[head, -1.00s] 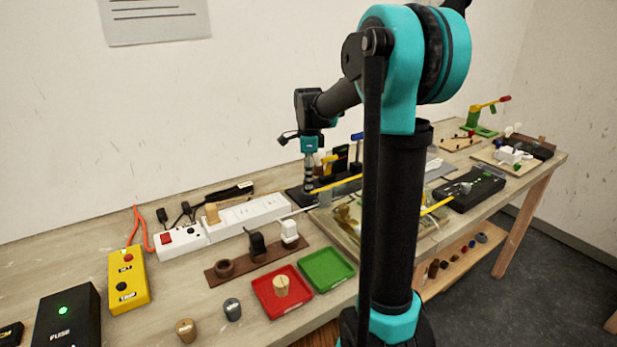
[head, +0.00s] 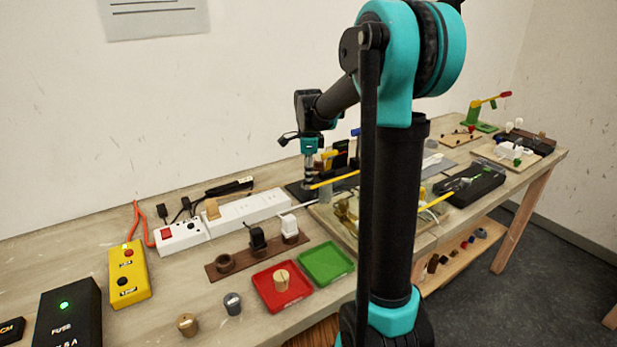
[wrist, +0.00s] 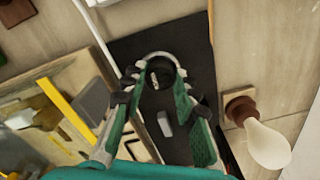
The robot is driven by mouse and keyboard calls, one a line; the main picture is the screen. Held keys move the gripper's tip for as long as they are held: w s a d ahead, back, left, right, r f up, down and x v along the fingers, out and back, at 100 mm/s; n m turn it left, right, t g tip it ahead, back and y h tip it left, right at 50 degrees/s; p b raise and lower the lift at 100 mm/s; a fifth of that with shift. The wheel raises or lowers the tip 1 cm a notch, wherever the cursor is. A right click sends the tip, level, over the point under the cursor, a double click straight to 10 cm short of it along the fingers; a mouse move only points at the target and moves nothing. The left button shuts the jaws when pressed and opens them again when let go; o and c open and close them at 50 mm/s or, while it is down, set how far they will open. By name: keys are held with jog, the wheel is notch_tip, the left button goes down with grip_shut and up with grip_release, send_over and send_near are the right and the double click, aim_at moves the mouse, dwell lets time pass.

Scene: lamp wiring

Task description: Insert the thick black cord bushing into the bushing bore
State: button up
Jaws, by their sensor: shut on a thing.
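My gripper (wrist: 159,76) points down over a black base plate (wrist: 130,48), with its two green-and-black fingers closed around a dark round piece (wrist: 160,68). The piece looks like the black cord bushing, but the fingers hide most of it. In the head view my gripper (head: 309,182) is low over the same black plate at the back of the bench. I cannot make out the bushing bore, or whether the piece touches or enters it.
A grey block (wrist: 165,123) lies on the plate beside the fingers. A bulb (wrist: 267,142) in a brown holder is to the right. A wooden board with a yellow rod (wrist: 65,104) is to the left. The red tray (head: 264,291) and green tray (head: 340,274) stand nearer the front.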

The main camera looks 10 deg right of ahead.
jog(key=o, duration=1.2)
jog(key=shift+c, duration=0.2)
jog(key=shift+r, duration=0.1)
